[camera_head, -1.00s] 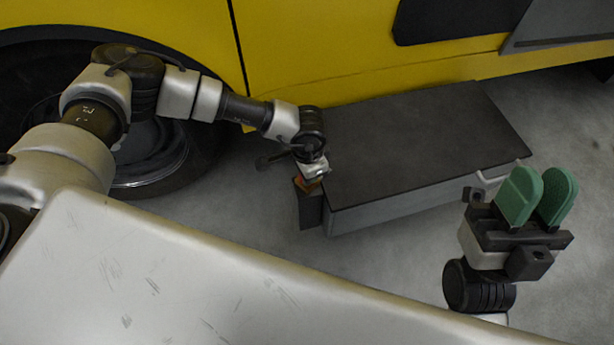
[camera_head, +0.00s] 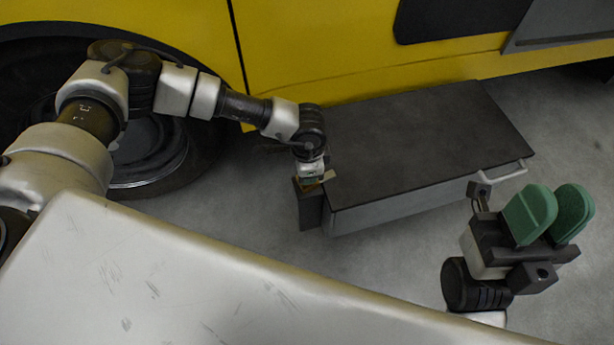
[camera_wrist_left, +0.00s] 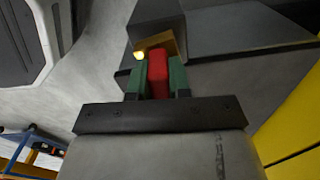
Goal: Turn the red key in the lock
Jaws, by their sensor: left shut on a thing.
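The red key (camera_wrist_left: 158,72) is between the green fingers of my left gripper (camera_wrist_left: 158,78) in the left wrist view, and the gripper is shut on it. The key points at a brass-coloured lock plate (camera_wrist_left: 156,46) on a dark grey block (camera_wrist_left: 155,12). How far the key sits in the lock is hidden. In the head view my left gripper (camera_head: 312,180) is at the dark lock block (camera_head: 308,208), beside the low chest's left end. My right gripper (camera_head: 548,214) has its green fingers apart with nothing between them, at the right.
A long dark-topped chest (camera_head: 420,140) stands on the grey floor before a yellow vehicle (camera_head: 310,50) with a wheel at left. A blue and orange frame (camera_wrist_left: 32,148) shows at the lower left of the left wrist view. Floor around the right gripper is clear.

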